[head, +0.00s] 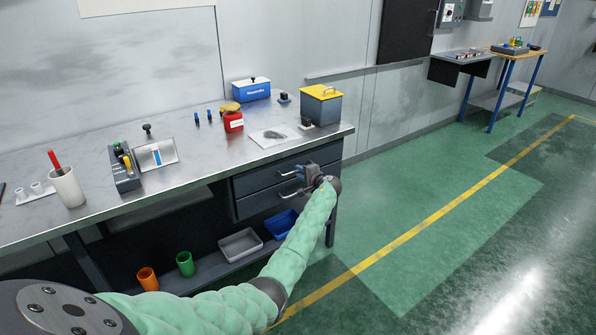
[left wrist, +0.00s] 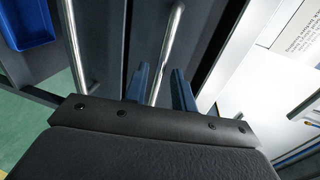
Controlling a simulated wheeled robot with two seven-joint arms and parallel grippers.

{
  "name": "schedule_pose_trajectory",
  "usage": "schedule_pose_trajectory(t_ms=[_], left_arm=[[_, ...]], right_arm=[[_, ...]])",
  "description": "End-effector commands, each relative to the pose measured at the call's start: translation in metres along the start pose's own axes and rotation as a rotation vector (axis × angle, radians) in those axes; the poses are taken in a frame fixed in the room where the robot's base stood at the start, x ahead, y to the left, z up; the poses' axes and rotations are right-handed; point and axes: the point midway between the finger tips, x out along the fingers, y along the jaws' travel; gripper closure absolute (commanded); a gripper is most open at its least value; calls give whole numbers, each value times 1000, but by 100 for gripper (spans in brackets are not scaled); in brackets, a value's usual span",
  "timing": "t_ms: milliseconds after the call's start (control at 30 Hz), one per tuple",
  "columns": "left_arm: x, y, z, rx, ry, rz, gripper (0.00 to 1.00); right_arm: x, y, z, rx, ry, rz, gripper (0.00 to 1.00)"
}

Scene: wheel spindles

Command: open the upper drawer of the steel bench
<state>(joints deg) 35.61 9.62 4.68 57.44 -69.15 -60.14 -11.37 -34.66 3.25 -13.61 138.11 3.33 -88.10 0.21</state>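The steel bench (head: 190,178) stands along the wall with two dark drawers under the right end of its top. The upper drawer (head: 258,179) looks shut, and its bar handle (head: 286,174) shows just left of my left gripper (head: 303,178). In the left wrist view the upper handle (left wrist: 169,45) runs between the two blue fingers of my left gripper (left wrist: 161,76). The fingers are apart, with gaps beside the bar; I cannot tell whether either touches it. The lower drawer (head: 262,200) also looks shut, with its handle (left wrist: 76,45) left of the fingers. My right gripper is not in view.
On the bench top are a red jar (head: 232,121), a blue box (head: 251,89) and a yellow-lidded box (head: 321,104). A grey bin (head: 240,244) and a blue bin (head: 281,223) sit on the low shelf. The green floor right of the bench is clear.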

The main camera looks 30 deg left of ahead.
Motion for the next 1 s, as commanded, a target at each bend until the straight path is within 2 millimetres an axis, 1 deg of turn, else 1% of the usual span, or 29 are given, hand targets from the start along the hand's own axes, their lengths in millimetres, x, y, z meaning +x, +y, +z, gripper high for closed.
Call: schedule_pose_trajectory(t_ms=[100, 233, 400, 600, 733, 1000], left_arm=[[14, -1, 0, 0, -1, 0, 74], [25, 0, 0, 1, -1, 0, 74], [29, 0, 0, -1, -1, 0, 74], [29, 0, 0, -1, 0, 1, 74], [29, 0, 0, -1, 0, 1, 100], [28, 1, 0, -1, 0, 1, 100]], right_arm=[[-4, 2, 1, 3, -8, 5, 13], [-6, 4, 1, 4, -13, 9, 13], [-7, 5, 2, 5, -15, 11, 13], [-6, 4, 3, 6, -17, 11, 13], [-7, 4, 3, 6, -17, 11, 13], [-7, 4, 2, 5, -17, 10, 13]])
